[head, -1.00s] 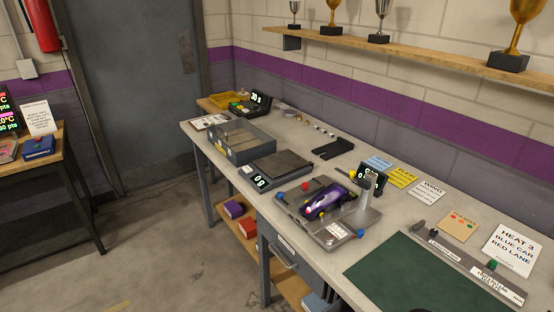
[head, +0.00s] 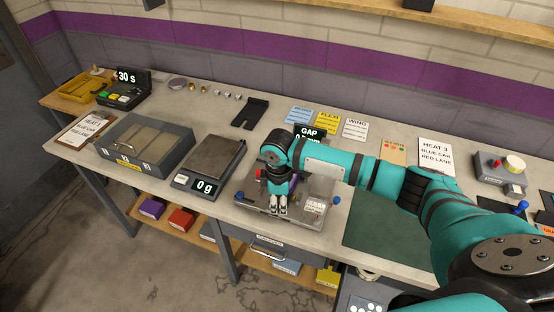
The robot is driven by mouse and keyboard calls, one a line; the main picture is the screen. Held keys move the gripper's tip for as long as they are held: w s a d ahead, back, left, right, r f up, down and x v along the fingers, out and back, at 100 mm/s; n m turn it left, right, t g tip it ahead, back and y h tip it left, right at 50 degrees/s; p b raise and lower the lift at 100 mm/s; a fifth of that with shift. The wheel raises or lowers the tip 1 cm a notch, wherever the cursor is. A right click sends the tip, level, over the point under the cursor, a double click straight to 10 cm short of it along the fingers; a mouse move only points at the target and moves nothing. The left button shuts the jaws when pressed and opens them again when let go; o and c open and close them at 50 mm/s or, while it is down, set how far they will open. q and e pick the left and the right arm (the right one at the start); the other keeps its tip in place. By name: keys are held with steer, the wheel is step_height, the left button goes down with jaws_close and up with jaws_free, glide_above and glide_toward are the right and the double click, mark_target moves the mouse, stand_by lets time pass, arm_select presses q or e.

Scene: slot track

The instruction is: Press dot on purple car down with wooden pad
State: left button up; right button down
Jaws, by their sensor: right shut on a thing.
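My right gripper (head: 278,208) points down over the metal fixture plate (head: 300,219), where the purple car stood in the earlier view. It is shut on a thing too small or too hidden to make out. My gripper and wrist cover the purple car and its dot, so I cannot tell whether anything touches the car. I cannot make out a wooden pad. My left gripper is not in view.
Left of the fixture are the scale (head: 216,158) reading 0 g and a grey bin (head: 150,160). A gap display (head: 310,131) is partly hidden behind my arm. A green mat (head: 385,238) lies right of the fixture. Cards lie along the back.

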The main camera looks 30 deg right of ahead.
arm_select(q)
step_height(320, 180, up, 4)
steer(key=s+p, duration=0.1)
steer(key=p, duration=0.1)
arm_select(e)
steer(key=w+d+r+n, duration=0.1)
steer(key=w+d+r+n+b, duration=0.1)
steer(key=w, duration=0.1)
steer(key=w+r+n, duration=0.1)
steer(key=w+n, duration=0.1)
steer(key=shift+d+b, duration=0.35)
steer(key=shift+d, duration=0.05)
step_height(320, 180, down, 4)
steer(key=b, duration=0.4)
steer(key=shift+f+b, duration=0.15)
steer(key=shift+b, duration=0.25)
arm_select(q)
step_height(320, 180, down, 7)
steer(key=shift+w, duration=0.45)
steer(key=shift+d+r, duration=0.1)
arm_select(e)
steer(key=shift+f, duration=0.35)
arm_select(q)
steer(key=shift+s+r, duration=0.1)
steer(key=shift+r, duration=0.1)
arm_select(e)
steer(key=shift+s+f, duration=0.1)
stand_by(0.6)
